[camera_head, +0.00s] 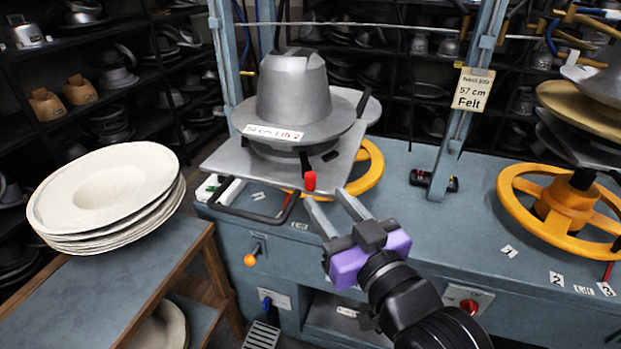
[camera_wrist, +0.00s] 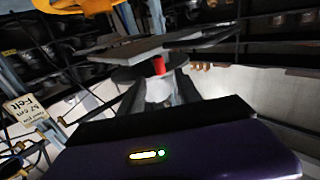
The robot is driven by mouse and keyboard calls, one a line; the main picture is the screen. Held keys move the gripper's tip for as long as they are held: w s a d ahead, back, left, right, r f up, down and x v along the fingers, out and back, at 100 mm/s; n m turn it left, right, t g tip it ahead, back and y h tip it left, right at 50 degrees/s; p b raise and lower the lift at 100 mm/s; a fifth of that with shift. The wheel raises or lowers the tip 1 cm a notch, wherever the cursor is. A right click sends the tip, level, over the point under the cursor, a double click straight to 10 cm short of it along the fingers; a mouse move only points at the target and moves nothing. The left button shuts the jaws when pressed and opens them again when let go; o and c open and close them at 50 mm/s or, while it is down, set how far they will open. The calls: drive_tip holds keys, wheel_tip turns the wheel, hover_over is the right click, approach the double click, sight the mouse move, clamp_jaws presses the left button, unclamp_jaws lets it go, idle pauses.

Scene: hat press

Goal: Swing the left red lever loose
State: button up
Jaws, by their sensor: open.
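The left red lever (camera_head: 310,181) shows as a short upright red grip at the front edge of the metal plate, below the grey hat mould (camera_head: 292,95). A dark arm behind it runs toward the mould. My gripper (camera_head: 325,198) is open, with its two grey fingers pointing toward the lever from the front right. In the wrist view, the red grip (camera_wrist: 159,66) appears in the gap between the fingertips (camera_wrist: 161,82), seemingly just beyond them. No contact is visible, and the exact distance is hard to tell.
The metal plate (camera_head: 225,160) has a black bar handle (camera_head: 250,212) in front. A yellow wheel (camera_head: 370,172) lies behind it, and another (camera_head: 572,205) stands right. A blue-grey post (camera_head: 452,135) rises behind my gripper. White felt discs (camera_head: 105,190) are stacked at left.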

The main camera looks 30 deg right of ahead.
sight(313, 183)
drive_tip(key=w+p, duration=0.1)
drive_tip(key=w, duration=0.6)
drive_tip(key=shift+w+d, duration=0.15)
drive_tip(key=shift+w, duration=0.15)
drive_tip(key=shift+c, duration=0.2)
clamp_jaws()
